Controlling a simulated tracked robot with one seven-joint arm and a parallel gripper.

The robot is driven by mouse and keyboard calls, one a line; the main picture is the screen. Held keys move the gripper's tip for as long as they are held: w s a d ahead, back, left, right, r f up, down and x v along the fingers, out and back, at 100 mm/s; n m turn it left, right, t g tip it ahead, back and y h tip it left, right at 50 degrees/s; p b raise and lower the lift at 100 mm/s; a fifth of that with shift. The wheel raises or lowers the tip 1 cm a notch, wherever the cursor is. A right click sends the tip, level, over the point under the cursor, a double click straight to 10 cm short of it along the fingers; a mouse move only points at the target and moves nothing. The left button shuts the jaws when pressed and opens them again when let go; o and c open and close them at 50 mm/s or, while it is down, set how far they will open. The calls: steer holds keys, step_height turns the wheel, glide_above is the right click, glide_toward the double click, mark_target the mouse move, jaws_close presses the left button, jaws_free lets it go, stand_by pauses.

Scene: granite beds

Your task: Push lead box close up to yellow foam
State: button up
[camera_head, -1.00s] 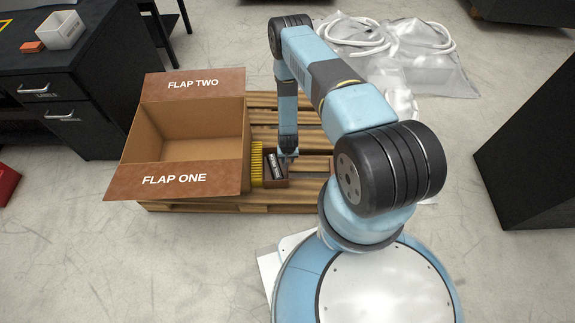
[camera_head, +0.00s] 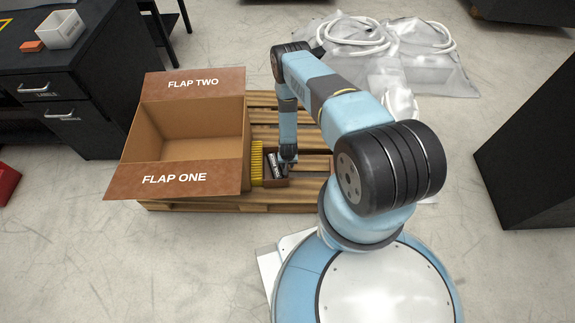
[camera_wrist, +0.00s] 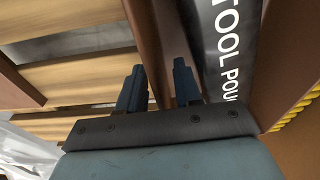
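The lead box, a small open brown box (camera_head: 277,182), stands on the pallet with a black pouch lettered "TOOL POU…" (camera_wrist: 228,45) inside. The yellow foam (camera_head: 257,163) is a bumpy strip between this box and the large carton; any gap is too small to tell. My gripper (camera_head: 288,160) is down at the right side of the small box. In the wrist view, my gripper (camera_wrist: 158,82) has its two fingers apart, with the brown box wall (camera_wrist: 152,35) running between them. Whether either finger touches the wall is unclear. Yellow foam edges show at right (camera_wrist: 297,112).
The large open carton (camera_head: 175,180), flaps marked "FLAP ONE" and "FLAP TWO", stands to the left on the wooden pallet (camera_head: 222,203). Bare slats lie right of the small box. Clear plastic bags (camera_head: 425,55) with white hose lie behind. A black cabinet (camera_head: 65,90) stands left.

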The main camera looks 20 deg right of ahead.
jaws_close()
steer(key=shift+a, duration=0.1)
stand_by(1.1)
steer(key=shift+o, duration=0.5)
jaws_free()
